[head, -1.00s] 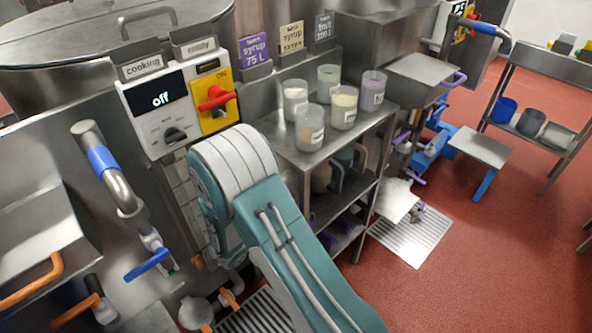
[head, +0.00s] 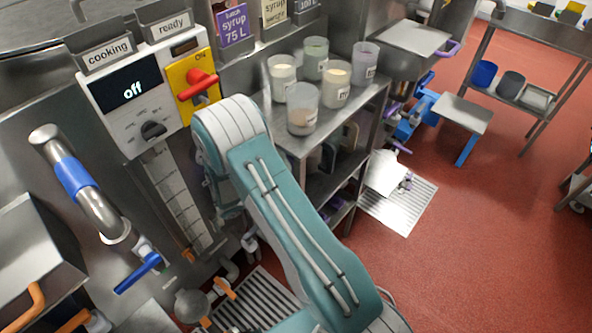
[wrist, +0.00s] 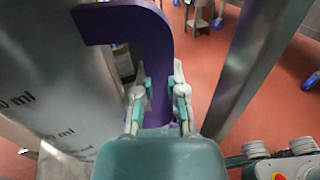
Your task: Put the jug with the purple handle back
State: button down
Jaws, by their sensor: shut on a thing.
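The jug (wrist: 45,75) fills the left of the wrist view, a grey metal-looking body with "ml" markings. Its purple handle (wrist: 150,35) rises from between my fingers and bends left at the top. My gripper (wrist: 158,88) is shut on the handle, one finger on each side of it. In the head view my teal arm hides the gripper, and I cannot make out the held jug there.
A steel shelf rack (head: 337,130) stands right of my arm, with several clear beakers (head: 302,108) on top. A metal post (wrist: 262,60) stands close to the right of my gripper. Open red floor (head: 480,220) lies to the right.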

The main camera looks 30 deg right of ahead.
jog(key=f, duration=0.1)
jog(key=d+f, duration=0.1)
jog(key=f, duration=0.1)
jog(key=shift+d+f, duration=0.15)
jog(key=shift+f, duration=0.65)
jog(key=shift+a+f, duration=0.1)
jog(key=shift+a, duration=0.3)
jog(key=shift+d+f, duration=0.1)
jog(key=shift+d, duration=0.15)
jog(key=shift+a+f, duration=0.1)
jog(key=shift+f, duration=0.4)
jog(key=c, duration=0.6)
grip_release()
